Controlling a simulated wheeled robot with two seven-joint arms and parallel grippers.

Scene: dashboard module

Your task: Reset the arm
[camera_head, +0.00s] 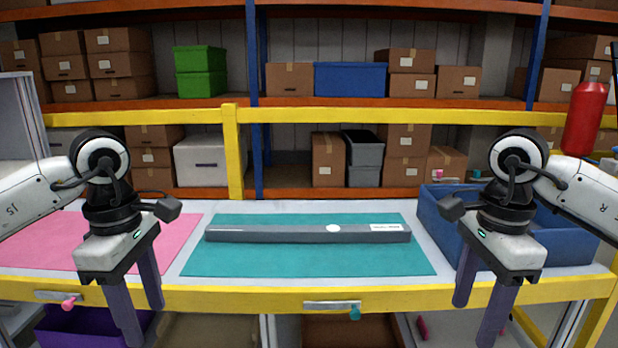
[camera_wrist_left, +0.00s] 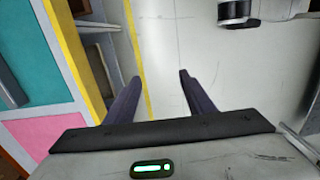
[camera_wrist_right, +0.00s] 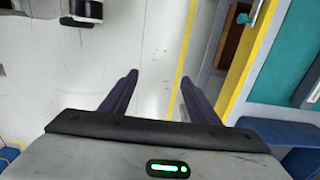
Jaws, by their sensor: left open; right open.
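My left gripper (camera_head: 143,309) hangs pointing down at the front left of the table, before its yellow front edge. Its fingers are apart and empty; they also show spread over bare floor in the left wrist view (camera_wrist_left: 160,85). My right gripper (camera_head: 478,309) hangs in the same way at the front right, before the blue bin. Its fingers are apart with nothing between them, as the right wrist view (camera_wrist_right: 157,85) also shows. A long dark grey dashboard module (camera_head: 290,235) lies flat on the teal mat (camera_head: 300,264), apart from both grippers.
A pink mat (camera_head: 40,240) covers the table's left. A blue bin (camera_head: 435,220) stands at the right. The yellow table edge (camera_head: 250,297) runs behind the fingers. A purple bin (camera_head: 70,325) is below. Shelves with boxes (camera_head: 122,65) stand behind. A red cylinder (camera_head: 584,120) is far right.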

